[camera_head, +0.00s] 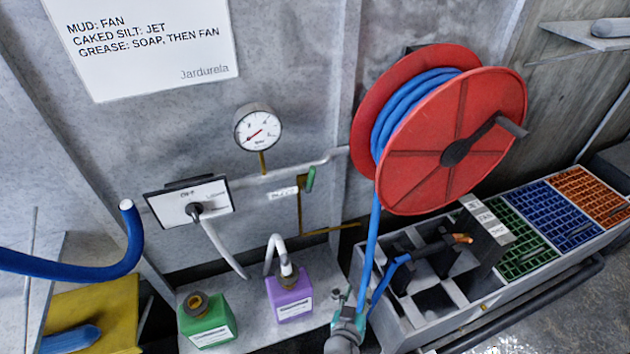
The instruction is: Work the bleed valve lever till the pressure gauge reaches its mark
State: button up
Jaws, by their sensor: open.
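The pressure gauge (258,127) is a round white dial on the grey wall, above a grey pipe. Its red needle points to the lower left; the scale is too small to read. A short green handle (310,179), which looks like the bleed valve lever, stands nearly upright beside the pipe, above thin brass tubing (300,215). A small white tag (284,193) hangs to its left, its text unreadable. I cannot make out my gripper in this view, and nothing visibly touches the lever.
A red reel (440,165) with blue hose stands right of the lever. A grey fitting (345,335) is at the bottom edge. Green (207,325) and purple (290,297) bottles stand on a shelf below. A switch panel (188,200) is left. A compartment rack (400,330) is right.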

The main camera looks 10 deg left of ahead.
jog(key=w+a+r+m+t+h, duration=0.25)
jog(key=w+a+r, duration=0.45)
jog(key=a+r, duration=0.35)
jog(key=m+h, duration=0.3)
jog(key=m, duration=0.1)
send_near(310, 174)
jog(key=x, duration=1.1)
grip_shut()
